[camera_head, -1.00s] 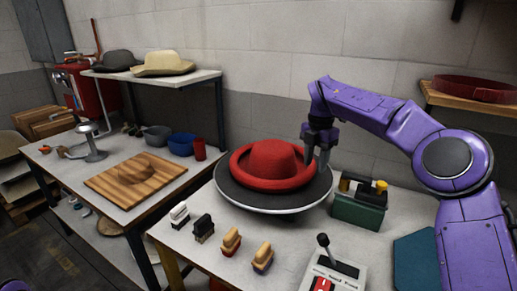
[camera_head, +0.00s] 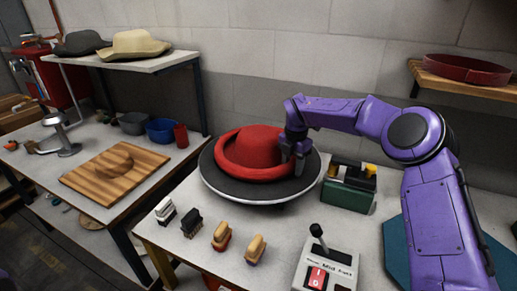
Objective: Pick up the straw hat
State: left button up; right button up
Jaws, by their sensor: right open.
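A red hat (camera_head: 248,150) with a rounded crown and upturned brim sits on a round dark disc (camera_head: 225,188) with a pale rim, on the near table. A cream hat (camera_head: 134,44) and a dark grey hat (camera_head: 80,43) lie on the shelf at the back left. I cannot tell from the material which is straw. My right gripper (camera_head: 297,158) points down at the red hat's right brim, with its fingers open. It overlaps the brim, and I cannot tell whether it touches it. My left gripper is not in view.
Several small brushes (camera_head: 221,236) stand along the table's front left. A green box (camera_head: 349,188) stands right of the disc. A control box with a lever (camera_head: 328,267) is at the front. A red ring (camera_head: 467,69) lies on the right shelf. A wooden board (camera_head: 115,172) lies on the left table.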

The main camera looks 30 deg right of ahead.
jog(key=shift+s+r, duration=0.2)
jog(key=shift+s, duration=0.2)
jog(key=shift+c, duration=0.6)
jog(key=shift+w, duration=0.1)
grip_shut()
jog(key=shift+r, duration=0.2)
notch_tip(320, 180, up, 9)
jog(key=b, duration=0.1)
jog(key=shift+r+b, duration=0.2)
jog(key=shift+b, duration=0.1)
jog(key=c, duration=0.5)
grip_release()
jog(key=shift+w, duration=0.1)
jog(key=shift+r, duration=0.1)
grip_shut()
